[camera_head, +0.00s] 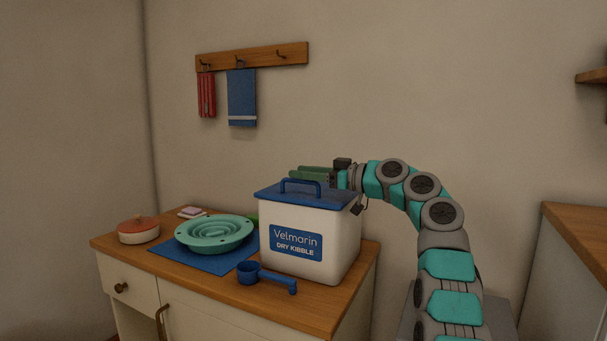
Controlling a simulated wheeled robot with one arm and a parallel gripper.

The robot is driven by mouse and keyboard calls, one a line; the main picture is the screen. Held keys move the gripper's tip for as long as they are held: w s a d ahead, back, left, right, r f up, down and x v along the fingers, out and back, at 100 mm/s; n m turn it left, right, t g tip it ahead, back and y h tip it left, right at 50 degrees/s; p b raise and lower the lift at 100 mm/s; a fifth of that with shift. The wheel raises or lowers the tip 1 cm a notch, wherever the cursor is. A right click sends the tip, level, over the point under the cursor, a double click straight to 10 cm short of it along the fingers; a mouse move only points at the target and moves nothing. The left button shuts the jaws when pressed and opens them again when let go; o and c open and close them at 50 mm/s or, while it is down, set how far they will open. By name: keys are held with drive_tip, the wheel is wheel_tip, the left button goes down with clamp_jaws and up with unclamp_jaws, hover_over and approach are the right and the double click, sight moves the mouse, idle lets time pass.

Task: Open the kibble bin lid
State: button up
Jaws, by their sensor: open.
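The kibble bin (300,248) is a white box labelled "Velmarin DRY KIBBLE", upright near the right end of the wooden counter. Its blue lid (334,200) lies flat on top, closed. A blue arched lid handle (300,182) stands up from it. My gripper (292,174) is open, its green fingers pointing left. It shows just above and behind the lid, with the handle partly in front of it. I cannot tell whether it touches the lid. The bin's back is hidden.
A blue scoop (266,276) lies in front of the bin. A green slow-feeder bowl (216,232) sits on a blue mat (178,260) to the left. Towels hang from a wall rack (252,57). The wall above the bin is clear.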

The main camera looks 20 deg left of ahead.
drive_tip(key=b, duration=0.2)
hover_over(332, 199)
drive_tip(key=shift+w+a+f, duration=0.1)
drive_tip(key=shift+a+f, duration=0.05)
drive_tip(key=shift+a, duration=0.3)
drive_tip(key=shift+d, duration=0.55)
drive_tip(key=shift+s, duration=0.25)
